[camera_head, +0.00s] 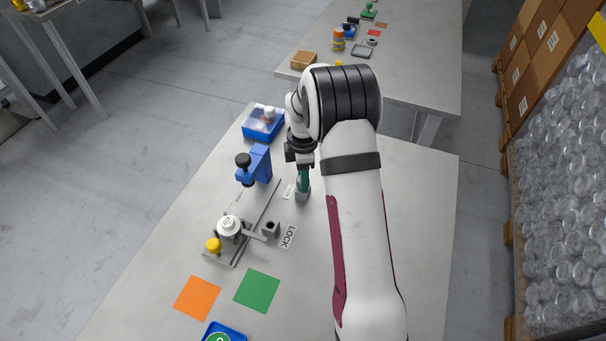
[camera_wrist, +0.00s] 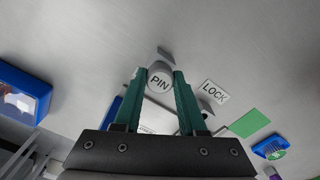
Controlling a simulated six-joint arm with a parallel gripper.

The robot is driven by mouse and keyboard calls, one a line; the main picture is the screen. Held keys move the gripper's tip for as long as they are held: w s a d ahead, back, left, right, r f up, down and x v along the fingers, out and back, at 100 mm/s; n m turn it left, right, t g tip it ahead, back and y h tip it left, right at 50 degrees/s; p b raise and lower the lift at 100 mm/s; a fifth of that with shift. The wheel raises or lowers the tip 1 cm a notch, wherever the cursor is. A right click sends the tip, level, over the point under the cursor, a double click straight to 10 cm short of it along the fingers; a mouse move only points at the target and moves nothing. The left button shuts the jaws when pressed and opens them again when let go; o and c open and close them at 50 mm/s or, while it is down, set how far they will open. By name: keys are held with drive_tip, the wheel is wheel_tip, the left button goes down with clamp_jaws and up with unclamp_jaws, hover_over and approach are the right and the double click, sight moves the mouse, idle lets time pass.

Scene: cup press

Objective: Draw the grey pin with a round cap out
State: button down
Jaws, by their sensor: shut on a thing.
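My gripper (camera_head: 303,184) points down with its green fingers over a small grey block (camera_head: 302,196) beside a white label. A piece of the grey block (camera_wrist: 166,53) shows just past the cap. The pin's shaft is hidden, so I cannot tell how deep it sits in the block. In the head view the fingers hide the pin.
A grey holder with a hole (camera_head: 271,229) stands by the LOCK label (camera_head: 289,237). The blue press (camera_head: 256,165) and the yellow knob (camera_head: 213,244) are to the left. A blue bin (camera_head: 263,123) is behind. Orange (camera_head: 197,298) and green (camera_head: 257,290) squares lie in front.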

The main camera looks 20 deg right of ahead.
drive_tip(key=shift+f, duration=0.6)
drive_tip(key=shift+c, duration=2)
unclamp_jaws()
drive_tip(key=shift+r, duration=0.1)
wheel_tip(320, 180, up, 16)
drive_tip(key=shift+f, duration=0.2)
